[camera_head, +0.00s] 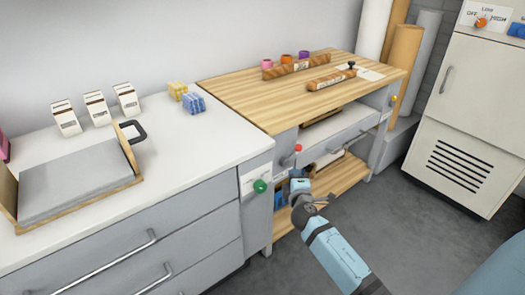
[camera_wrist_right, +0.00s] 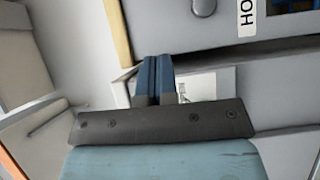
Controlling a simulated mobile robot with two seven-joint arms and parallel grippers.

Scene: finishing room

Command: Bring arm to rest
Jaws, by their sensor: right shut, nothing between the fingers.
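My right arm reaches in from the bottom of the head view. Its gripper (camera_head: 299,186) is in front of the open side of the wooden-topped workbench (camera_head: 245,93), beside the end of the white counter. In the right wrist view, the two blue fingers of this gripper (camera_wrist_right: 156,66) are side by side, shut and empty. Behind them are a grey panel and a pale plate, with a label partly reading "HO". My left gripper is not in view.
The white counter (camera_head: 215,135) holds a wooden-sided tray (camera_head: 85,180), several white cartons (camera_head: 97,107) and yellow and blue blocks (camera_head: 193,103). A green knob (camera_head: 260,186) is close left of the gripper. A cream cabinet (camera_head: 470,110) stands right; grey floor (camera_head: 400,230) between is clear.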

